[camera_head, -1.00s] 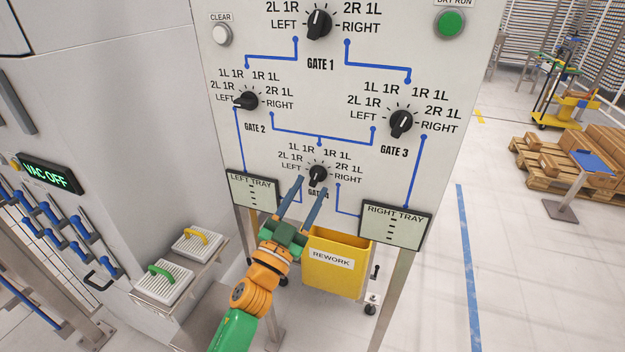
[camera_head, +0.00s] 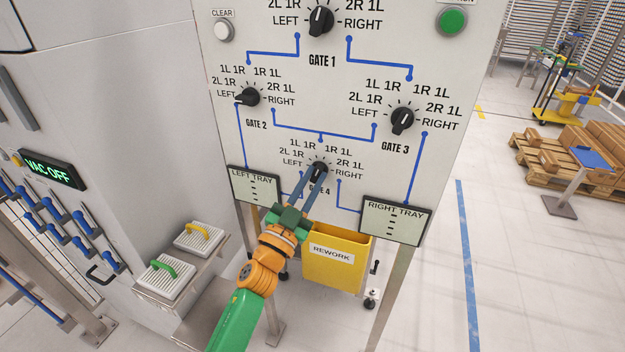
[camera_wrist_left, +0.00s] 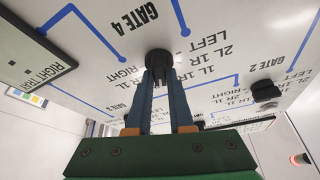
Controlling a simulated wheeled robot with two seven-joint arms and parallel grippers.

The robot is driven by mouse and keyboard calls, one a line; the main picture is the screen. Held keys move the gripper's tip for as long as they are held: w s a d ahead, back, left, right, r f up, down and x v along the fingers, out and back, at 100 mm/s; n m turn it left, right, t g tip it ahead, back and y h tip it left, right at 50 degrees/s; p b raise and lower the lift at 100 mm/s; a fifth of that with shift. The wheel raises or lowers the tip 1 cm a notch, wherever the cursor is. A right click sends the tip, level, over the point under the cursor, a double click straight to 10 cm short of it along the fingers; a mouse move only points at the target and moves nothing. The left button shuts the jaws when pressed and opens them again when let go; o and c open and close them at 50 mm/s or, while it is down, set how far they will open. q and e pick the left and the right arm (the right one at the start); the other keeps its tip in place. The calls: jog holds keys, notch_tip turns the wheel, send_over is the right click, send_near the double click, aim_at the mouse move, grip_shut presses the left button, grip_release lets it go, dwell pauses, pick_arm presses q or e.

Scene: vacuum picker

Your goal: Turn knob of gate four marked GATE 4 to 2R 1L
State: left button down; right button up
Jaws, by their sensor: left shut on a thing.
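The black GATE 4 knob (camera_head: 319,168) sits low in the middle of the white panel, with its position labels in an arc around it. My left gripper (camera_head: 316,174) reaches up from below and is shut on this knob. In the left wrist view the knob (camera_wrist_left: 159,64) shows between the tips of the two blue-grey fingers (camera_wrist_left: 161,78). The fingers partly cover the knob and the GATE 4 lettering in the head view. I cannot tell which label the knob points to. My right gripper is not in view.
Knobs of gate 1 (camera_head: 320,20), gate 2 (camera_head: 249,96) and gate 3 (camera_head: 402,119) are on the same panel. The left tray screen (camera_head: 254,187) and right tray screen (camera_head: 395,222) flank the arm. A yellow REWORK bin (camera_head: 335,262) hangs below.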

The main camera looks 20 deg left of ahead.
pick_arm(q)
jog(key=m+g+h+p, duration=0.1)
jog(key=m+h+p, duration=0.1)
jog(key=m, duration=0.2)
jog(key=shift+a+r+m, duration=0.1)
jog(key=shift+m, duration=0.2)
jog(key=shift+m+g+h+p, duration=0.65)
jog(key=shift+m+p, duration=0.2)
jog(key=shift+m, duration=1.35)
jog(key=shift+f, duration=0.2)
jog(key=c, duration=0.8)
grip_release()
jog(key=b+v, duration=0.1)
jog(key=v, duration=0.6)
jog(key=shift+b, duration=0.3)
